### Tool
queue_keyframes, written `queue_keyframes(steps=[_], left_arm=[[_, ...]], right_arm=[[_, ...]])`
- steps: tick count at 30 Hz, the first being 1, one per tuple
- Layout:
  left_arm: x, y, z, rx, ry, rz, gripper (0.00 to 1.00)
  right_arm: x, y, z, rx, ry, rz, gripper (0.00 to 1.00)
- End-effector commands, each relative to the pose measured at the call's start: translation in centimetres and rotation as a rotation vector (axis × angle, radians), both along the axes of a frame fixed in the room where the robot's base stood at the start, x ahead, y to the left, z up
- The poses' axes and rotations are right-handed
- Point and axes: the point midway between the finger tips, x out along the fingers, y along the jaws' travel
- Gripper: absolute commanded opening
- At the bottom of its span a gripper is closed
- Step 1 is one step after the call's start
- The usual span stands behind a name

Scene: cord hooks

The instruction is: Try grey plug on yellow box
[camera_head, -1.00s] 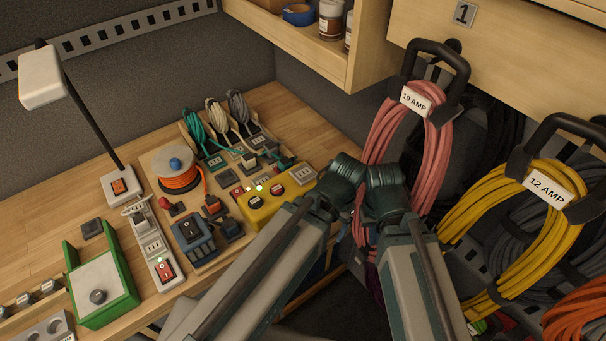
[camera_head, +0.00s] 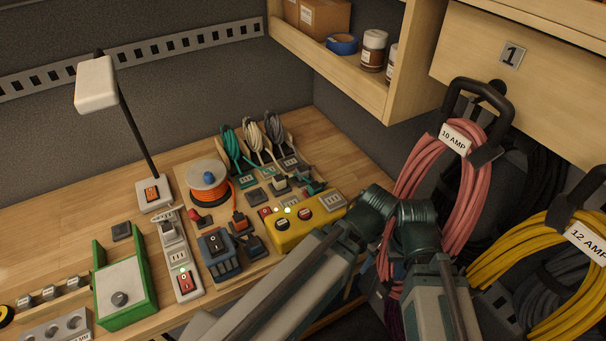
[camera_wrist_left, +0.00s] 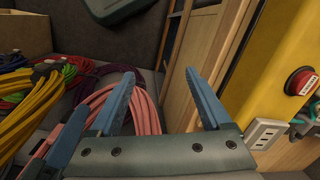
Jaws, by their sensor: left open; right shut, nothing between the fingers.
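The yellow box (camera_head: 290,234) sits at the bench's right edge in the head view, with red and dark round parts on top and a green light. It also fills the right of the left wrist view (camera_wrist_left: 245,70), with a red button and a pale socket. A grey cord (camera_head: 275,128) hangs at the back right of a small rack; I cannot tell its plug clearly from the small parts below. My left gripper (camera_wrist_left: 162,95) is open and empty, beside the yellow box. My right gripper (camera_head: 381,290) is mostly hidden in the head view, shut and empty, below the pink cord.
Teal and white cords (camera_head: 252,138) hang beside the grey one. An orange reel (camera_head: 209,185), blue box (camera_head: 218,252), power strip (camera_head: 179,258), green-sided box (camera_head: 124,290) and lamp (camera_head: 97,85) crowd the bench. Pink (camera_head: 438,195) and yellow coils (camera_head: 530,255) hang at right.

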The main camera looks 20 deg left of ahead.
Motion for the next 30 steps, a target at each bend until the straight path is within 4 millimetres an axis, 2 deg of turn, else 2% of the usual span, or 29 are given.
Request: queue_keyframes(steps=[6,7,11,14,17,23,30], left_arm=[[0.0,0.0,0.0,0.000,0.000,0.000,0.82],[0.0,0.0,0.0,0.000,0.000,0.000,0.78],[0.4,0.5,0.7,-0.007,-0.005,0.018,0.78],[1.4,2.0,2.0,-0.024,-0.017,0.065,0.78],[2.9,4.3,3.9,-0.050,-0.040,0.140,0.78],[7.5,9.5,6.6,-0.093,-0.085,0.345,0.78],[15.7,15.8,7.3,-0.104,-0.101,0.708,0.78]], right_arm=[[0.0,0.0,0.0,0.000,0.000,0.000,0.00],[0.0,0.0,0.0,0.000,0.000,0.000,0.00],[0.0,0.0,0.7,0.000,0.000,0.000,0.00],[0.0,0.0,2.1,0.000,0.000,-0.001,0.00],[0.0,0.0,4.0,0.001,0.000,-0.003,0.00],[0.0,0.0,6.7,0.001,0.000,-0.005,0.00],[0.0,0.0,7.4,0.001,0.000,-0.007,0.00]])
